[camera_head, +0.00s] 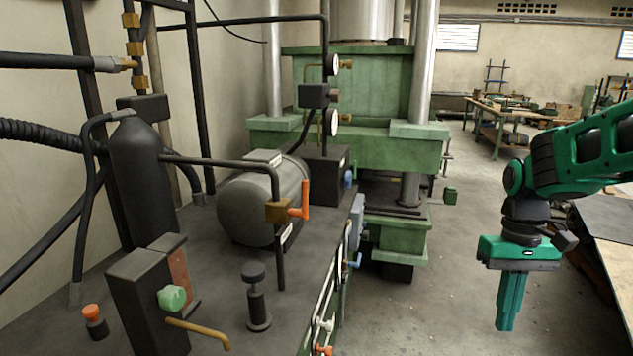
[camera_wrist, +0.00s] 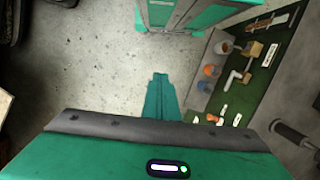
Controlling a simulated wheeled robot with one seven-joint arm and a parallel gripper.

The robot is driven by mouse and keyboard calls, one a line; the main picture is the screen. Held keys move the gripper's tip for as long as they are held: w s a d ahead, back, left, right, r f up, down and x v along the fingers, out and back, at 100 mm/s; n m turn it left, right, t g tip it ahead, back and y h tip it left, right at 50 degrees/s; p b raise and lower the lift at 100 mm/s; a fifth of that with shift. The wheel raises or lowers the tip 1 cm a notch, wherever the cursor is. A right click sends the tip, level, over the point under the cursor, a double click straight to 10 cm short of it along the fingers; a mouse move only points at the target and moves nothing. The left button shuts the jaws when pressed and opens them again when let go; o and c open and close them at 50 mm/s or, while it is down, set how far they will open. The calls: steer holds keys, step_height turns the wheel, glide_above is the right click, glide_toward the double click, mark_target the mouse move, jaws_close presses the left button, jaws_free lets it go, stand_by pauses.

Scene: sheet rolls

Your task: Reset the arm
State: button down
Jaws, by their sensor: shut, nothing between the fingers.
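My gripper (camera_head: 508,328) hangs at the right of the head view, pointing down over the open concrete floor. Its green fingers are together, with nothing between them. My green and black arm (camera_head: 580,160) comes in from the right edge and bends down to it. In the wrist view the closed fingers of my gripper (camera_wrist: 160,78) point at bare floor.
A machine bench (camera_head: 215,315) with a grey cylinder (camera_head: 262,203), dark tank (camera_head: 145,175) and orange-handled valve (camera_head: 300,200) fills the left. A green press (camera_head: 350,125) stands behind. A table (camera_head: 618,265) is at the right edge. Floor (camera_head: 455,240) between is clear.

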steer(key=s+d+m+t, duration=0.1)
steer(key=s+d+m, duration=0.1)
steer(key=s, duration=0.6)
steer(key=s+d+m+t, duration=0.1)
steer(key=s+d+m, duration=0.2)
steer(key=s, duration=0.5)
steer(key=shift+d+f+m+t, duration=0.3)
steer(key=shift+d, duration=0.15)
